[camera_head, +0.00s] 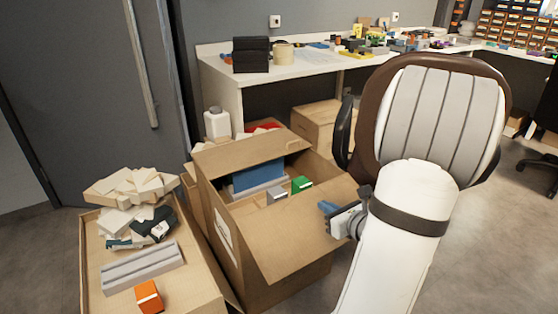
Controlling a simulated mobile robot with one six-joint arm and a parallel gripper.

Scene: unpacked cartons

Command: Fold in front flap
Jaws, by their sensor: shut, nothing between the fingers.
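An open brown carton (225,240) stands on the floor in the middle. Its near flap (285,235) is a broad panel along the near right side, unfolded, and the inside of the carton stays visible beyond it. The far flap (245,152) stands up at the back. Inside are a blue item (258,176), a green box (301,185) and a grey box (277,196). My gripper (328,207), with blue fingertips, is shut and empty over the right part of the near flap. I cannot tell whether it touches the flap.
A chair (435,115) stands behind my arm at right. A white workbench (215,66) and a white jug (217,123) are behind. Grey floor is free at right.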

